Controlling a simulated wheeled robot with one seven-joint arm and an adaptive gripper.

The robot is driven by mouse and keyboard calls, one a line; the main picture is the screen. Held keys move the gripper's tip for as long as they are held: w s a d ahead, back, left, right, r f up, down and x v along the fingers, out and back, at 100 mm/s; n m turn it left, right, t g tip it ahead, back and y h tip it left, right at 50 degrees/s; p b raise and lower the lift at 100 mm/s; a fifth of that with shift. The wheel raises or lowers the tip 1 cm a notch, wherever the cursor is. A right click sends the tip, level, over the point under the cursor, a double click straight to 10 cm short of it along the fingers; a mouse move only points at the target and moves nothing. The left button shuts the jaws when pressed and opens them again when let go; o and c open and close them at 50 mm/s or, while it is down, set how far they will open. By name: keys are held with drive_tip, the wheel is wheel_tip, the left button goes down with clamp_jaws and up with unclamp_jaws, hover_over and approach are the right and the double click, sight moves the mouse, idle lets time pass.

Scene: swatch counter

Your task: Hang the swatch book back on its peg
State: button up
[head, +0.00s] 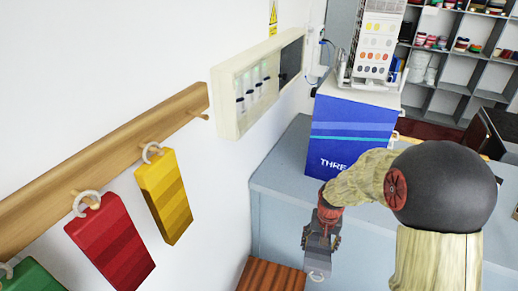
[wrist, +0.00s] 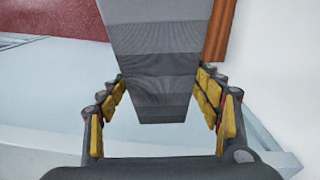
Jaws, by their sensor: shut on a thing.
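The grey swatch book (head: 317,263) is in my gripper (head: 322,232), with its pale ring (head: 316,277) at the lower end in the head view. In the wrist view the banded grey book (wrist: 160,50) lies between the yellow-padded fingers of my gripper (wrist: 162,85). The wooden peg rail (head: 110,148) runs along the white wall at left. Its far-end peg (head: 199,115) is bare. My gripper is to the right of the rail and well apart from it.
Yellow (head: 164,196), red (head: 110,243) and green (head: 30,277) swatch books hang from the rail. A wall case (head: 240,105) is beyond the bare peg. A blue box (head: 350,135) stands on the grey counter (head: 280,165). A slatted brown surface (head: 270,278) is below, left of my gripper.

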drive_tip(key=s+a+r+m+g+y+p, duration=0.1)
drive_tip(key=s+a+r+m+p, duration=0.15)
drive_tip(key=r+p, duration=0.35)
drive_tip(key=s+a+r+m+g+y+p, duration=0.1)
drive_tip(key=a+r+m+p, duration=0.15)
drive_tip(key=r+p, duration=0.45)
drive_tip(key=s+a+r+m+g+y+p, duration=0.1)
drive_tip(key=a+r+m+p, duration=0.15)
drive_tip(key=r, duration=0.65)
drive_tip(key=s+a+r+m+t+y+p, duration=0.1)
drive_tip(key=a+r+m+t+y+p, duration=0.5)
drive_tip(key=a+r+m, duration=0.6)
wheel_tip(320, 180, up, 4)
drive_tip(key=shift+s+a+r+t+y+p, duration=0.3)
drive_tip(key=shift+s+a+y+p, duration=0.1)
drive_tip(key=shift+a+y+p, duration=0.3)
drive_tip(key=w+a+f+b, duration=0.1)
drive_tip(key=w+a, duration=0.3)
drive_tip(key=a, duration=0.5)
drive_tip(key=shift+f+b, duration=0.4)
drive_tip(key=shift+b, duration=0.15)
drive_tip(key=shift+m, duration=0.25)
